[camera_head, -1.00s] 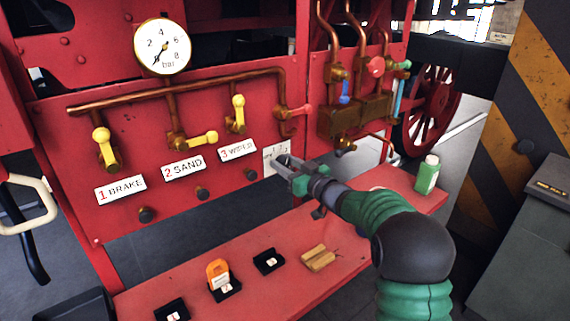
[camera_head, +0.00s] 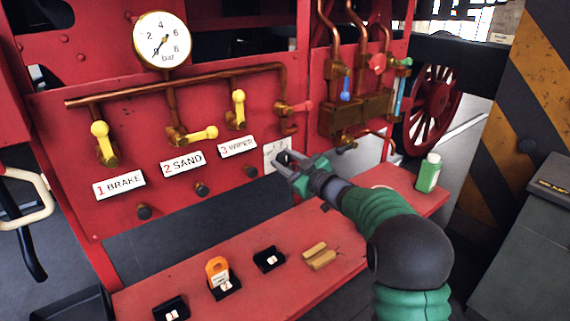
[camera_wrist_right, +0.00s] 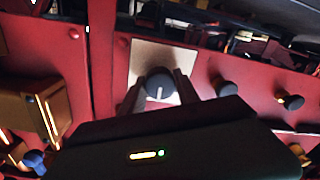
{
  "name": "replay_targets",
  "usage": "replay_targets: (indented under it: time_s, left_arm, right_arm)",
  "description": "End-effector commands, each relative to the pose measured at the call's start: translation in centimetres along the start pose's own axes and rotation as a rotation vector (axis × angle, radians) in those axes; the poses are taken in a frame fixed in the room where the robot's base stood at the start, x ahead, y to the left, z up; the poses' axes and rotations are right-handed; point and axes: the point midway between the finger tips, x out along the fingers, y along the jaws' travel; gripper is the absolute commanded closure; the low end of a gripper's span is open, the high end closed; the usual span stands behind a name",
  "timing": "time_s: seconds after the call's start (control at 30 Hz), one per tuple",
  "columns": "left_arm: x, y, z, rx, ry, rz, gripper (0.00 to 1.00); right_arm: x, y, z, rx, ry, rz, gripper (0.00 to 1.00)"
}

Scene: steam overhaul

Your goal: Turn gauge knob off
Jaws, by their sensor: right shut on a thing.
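The gauge knob (camera_wrist_right: 158,86) is a dark round knob with a white pointer line, on a cream square plate in the right wrist view. The line stands roughly upright in that picture. My right gripper (camera_wrist_right: 160,92) has one finger on each side of the knob and is shut on it. In the head view my right gripper (camera_head: 279,158) reaches the plate (camera_head: 268,163) on the red panel and hides the knob. The round pressure gauge (camera_head: 162,40) at the upper left has its needle pointing to the lower left. My left gripper is not in view.
Yellow-handled valves (camera_head: 101,130) sit above the labels BRAKE, SAND and WIPER. Several dark knobs (camera_head: 202,189) stand below them. A green bottle (camera_head: 428,174) stands at right.

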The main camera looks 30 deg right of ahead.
Motion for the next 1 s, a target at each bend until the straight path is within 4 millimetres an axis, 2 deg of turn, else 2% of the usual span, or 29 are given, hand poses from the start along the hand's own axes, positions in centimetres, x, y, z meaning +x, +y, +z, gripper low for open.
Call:
replay_targets:
  time_s: [0.7, 1.0]
  left_arm:
    - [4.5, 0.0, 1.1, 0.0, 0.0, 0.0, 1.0]
    - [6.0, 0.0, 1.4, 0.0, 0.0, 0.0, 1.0]
  right_arm:
    - [0.0, -0.5, 0.4, -0.672, -0.024, -0.003, 1.0]
    - [0.0, -0.5, 0.5, -0.883, -0.032, -0.005, 1.0]
